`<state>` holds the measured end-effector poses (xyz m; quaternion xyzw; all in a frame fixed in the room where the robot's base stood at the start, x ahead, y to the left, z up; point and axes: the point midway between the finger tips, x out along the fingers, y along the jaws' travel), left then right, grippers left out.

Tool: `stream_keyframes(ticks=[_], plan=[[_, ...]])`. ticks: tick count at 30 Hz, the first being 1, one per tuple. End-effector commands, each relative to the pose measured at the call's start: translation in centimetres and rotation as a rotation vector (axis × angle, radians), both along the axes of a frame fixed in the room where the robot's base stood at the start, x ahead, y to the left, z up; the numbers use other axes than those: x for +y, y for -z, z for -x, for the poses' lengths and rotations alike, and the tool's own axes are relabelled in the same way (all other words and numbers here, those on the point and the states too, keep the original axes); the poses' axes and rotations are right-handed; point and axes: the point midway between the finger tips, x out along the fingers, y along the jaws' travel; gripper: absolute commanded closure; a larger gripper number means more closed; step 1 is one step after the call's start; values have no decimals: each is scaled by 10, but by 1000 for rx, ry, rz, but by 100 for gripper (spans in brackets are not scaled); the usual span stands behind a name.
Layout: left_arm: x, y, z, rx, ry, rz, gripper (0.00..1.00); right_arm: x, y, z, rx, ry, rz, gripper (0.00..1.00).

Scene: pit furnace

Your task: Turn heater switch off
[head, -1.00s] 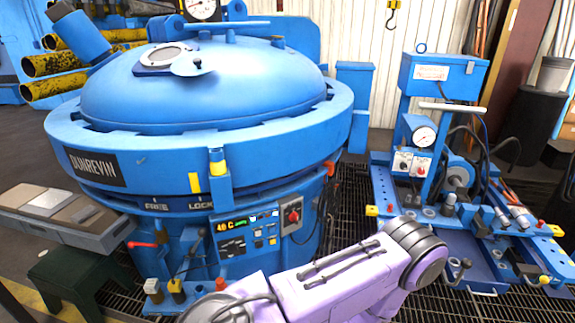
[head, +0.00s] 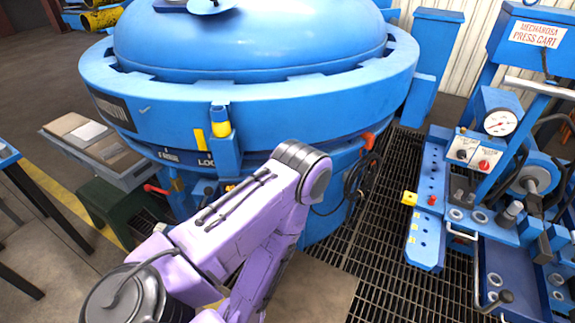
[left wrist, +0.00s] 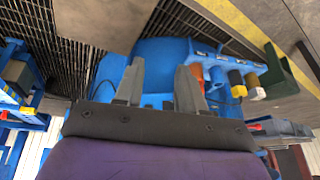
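The blue round furnace (head: 250,95) fills the middle of the head view. Its control panel, with the grey box and red rotary switch seen a second ago, is now hidden behind my purple left arm. My left gripper is not visible in the head view. In the left wrist view my left gripper (left wrist: 159,86) has its two grey fingers apart, with nothing visible held between them. Blue furnace structure (left wrist: 165,50) lies beyond the fingers. I cannot make out the heater switch in that view. My right gripper is in neither view.
The blue press cart (head: 425,215) stands at the right, with a small box (head: 473,153) bearing a red and a black knob. A red-handled lever (head: 156,189) sticks out at the furnace's left. A grey side table (head: 95,150) is at left. Grating floor (head: 375,235) lies between furnace and cart.

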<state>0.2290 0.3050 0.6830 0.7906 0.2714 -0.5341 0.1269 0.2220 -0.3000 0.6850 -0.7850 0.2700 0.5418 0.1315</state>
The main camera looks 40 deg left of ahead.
Motion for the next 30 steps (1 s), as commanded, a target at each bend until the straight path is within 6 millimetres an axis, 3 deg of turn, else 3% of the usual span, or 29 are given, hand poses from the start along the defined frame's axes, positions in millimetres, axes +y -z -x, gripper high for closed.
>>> stream_keyframes(ticks=[2, 5, 6, 9, 12, 15, 20, 30], plan=[[9, 30, -44, -91, 27, -67, 61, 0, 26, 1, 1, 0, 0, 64], [29, 72, -149, -315, 50, -259, 61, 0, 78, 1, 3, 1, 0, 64], [37, 81, -198, -420, 37, -358, 61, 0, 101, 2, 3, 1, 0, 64], [44, 74, -298, -636, -47, -577, 61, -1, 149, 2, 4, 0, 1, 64], [39, 51, -359, -768, -177, -719, 61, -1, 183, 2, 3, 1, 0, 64], [29, 30, -390, -825, -287, -784, 61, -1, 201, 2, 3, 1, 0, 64], [26, 12, -406, -841, -356, -809, 61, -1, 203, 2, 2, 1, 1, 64], [87, 11, -441, -841, -352, -807, 61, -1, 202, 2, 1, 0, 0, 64]])
